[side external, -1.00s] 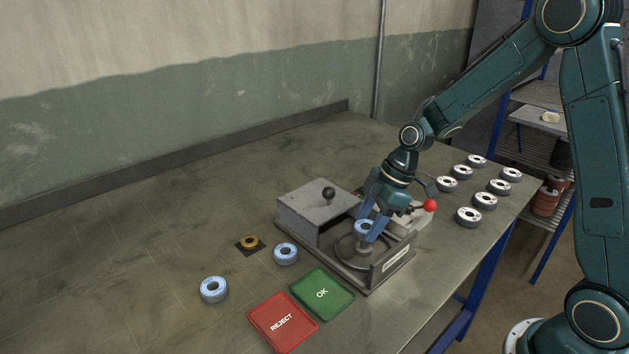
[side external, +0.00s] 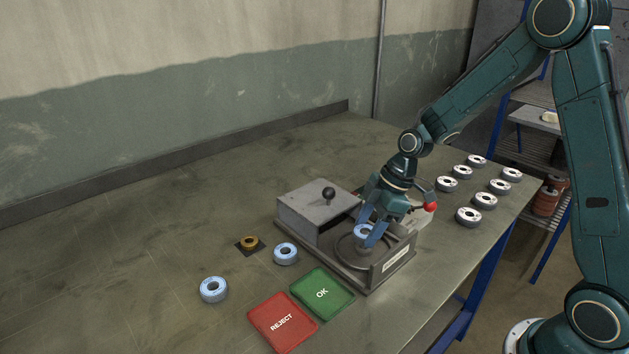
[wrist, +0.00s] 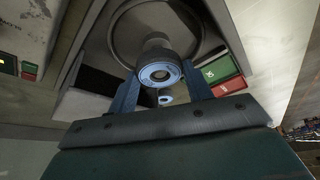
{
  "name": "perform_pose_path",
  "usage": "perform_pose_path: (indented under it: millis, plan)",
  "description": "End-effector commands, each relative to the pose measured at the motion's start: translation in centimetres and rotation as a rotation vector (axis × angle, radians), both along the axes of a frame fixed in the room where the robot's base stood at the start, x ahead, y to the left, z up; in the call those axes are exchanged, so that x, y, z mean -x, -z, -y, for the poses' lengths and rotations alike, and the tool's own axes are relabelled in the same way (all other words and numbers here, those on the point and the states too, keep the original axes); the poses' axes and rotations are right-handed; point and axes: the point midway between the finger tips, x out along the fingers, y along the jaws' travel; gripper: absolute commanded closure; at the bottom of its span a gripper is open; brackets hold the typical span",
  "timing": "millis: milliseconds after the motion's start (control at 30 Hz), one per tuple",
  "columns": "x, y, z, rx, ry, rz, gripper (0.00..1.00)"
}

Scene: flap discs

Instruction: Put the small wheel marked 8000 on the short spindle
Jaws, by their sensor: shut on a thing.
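My gripper (side external: 367,229) is shut on a small light-blue wheel (side external: 363,231) inside the open-fronted grey machine (side external: 393,259). In the wrist view the same wheel (wrist: 158,75) sits between the two blue fingers, its face and centre hole showing. A grey round post (wrist: 156,41), apparently the spindle, rises from a round dish just behind the wheel. I cannot tell whether the wheel is around the post or only over it. Its marking is not readable. Two more blue wheels lie on the bench, one near the machine (side external: 286,253) and one farther left (side external: 213,289).
A grey cover with a black knob (side external: 329,193) stands beside the dish. A green OK mat (side external: 322,293) and a red REJECT mat (side external: 282,322) lie in front. Several white wheels (side external: 485,201) stand right. The bench's left is clear.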

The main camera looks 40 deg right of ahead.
Motion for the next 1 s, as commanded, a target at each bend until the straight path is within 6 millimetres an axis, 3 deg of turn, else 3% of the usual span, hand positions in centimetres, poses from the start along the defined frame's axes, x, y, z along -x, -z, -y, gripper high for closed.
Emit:
perform_pose_path:
  millis: [1000]
  plan:
    - [0.0,2.1,0.0,0.0,0.0,0.001,0.74]
